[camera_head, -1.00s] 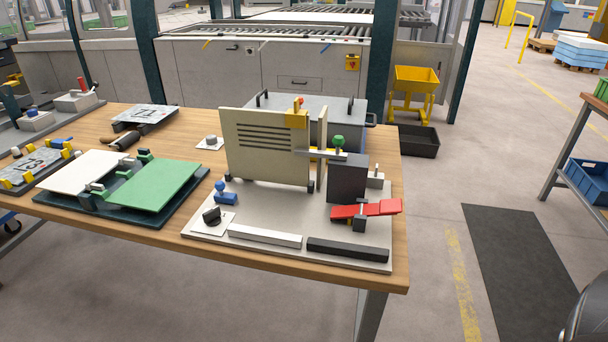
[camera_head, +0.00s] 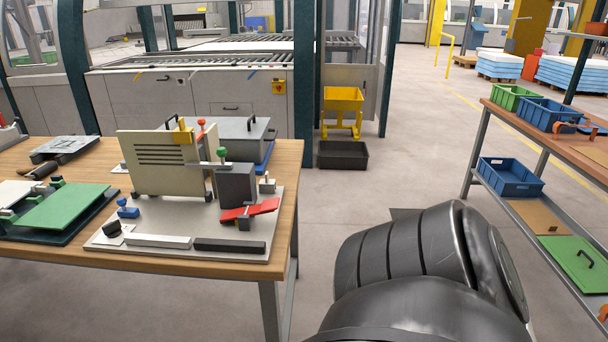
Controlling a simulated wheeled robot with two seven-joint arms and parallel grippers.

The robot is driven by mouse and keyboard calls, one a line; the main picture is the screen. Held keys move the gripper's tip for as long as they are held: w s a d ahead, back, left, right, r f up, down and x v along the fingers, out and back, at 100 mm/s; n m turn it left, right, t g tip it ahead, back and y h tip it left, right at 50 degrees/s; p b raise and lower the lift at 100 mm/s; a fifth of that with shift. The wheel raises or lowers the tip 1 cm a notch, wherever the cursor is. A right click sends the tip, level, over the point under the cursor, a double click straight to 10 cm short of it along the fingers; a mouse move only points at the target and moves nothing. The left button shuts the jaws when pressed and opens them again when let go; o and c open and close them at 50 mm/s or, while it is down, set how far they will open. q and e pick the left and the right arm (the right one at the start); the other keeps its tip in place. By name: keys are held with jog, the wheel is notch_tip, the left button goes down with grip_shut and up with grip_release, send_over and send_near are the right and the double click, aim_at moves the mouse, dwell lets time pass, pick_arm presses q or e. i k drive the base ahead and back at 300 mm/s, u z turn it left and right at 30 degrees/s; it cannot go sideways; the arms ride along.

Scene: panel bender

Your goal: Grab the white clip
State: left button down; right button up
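I cannot make out a clearly recognizable white clip. A pale bar (camera_head: 158,241) lies along the front of the grey fixture plate (camera_head: 150,254), beside a black bar (camera_head: 230,245). A small pale block with a pin (camera_head: 267,186) stands at the plate's right side. An upright beige panel (camera_head: 160,170) stands on the plate, with a dark block (camera_head: 237,186) and a red clamp handle (camera_head: 250,209) to its right. Neither of my grippers is in view.
The wooden table (camera_head: 285,165) is at left, with a green panel (camera_head: 65,206) on it. A right-hand bench (camera_head: 495,119) holds a green bin (camera_head: 513,97), a blue bin (camera_head: 547,112) and orange clamp-like items (camera_head: 575,128). Open floor (camera_head: 400,180) lies between. My dark arm part fills the lower middle.

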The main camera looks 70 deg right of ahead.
aim_at(266, 185)
jog(key=u, duration=0.7)
jog(key=k, duration=0.2)
jog(key=z, duration=1.75)
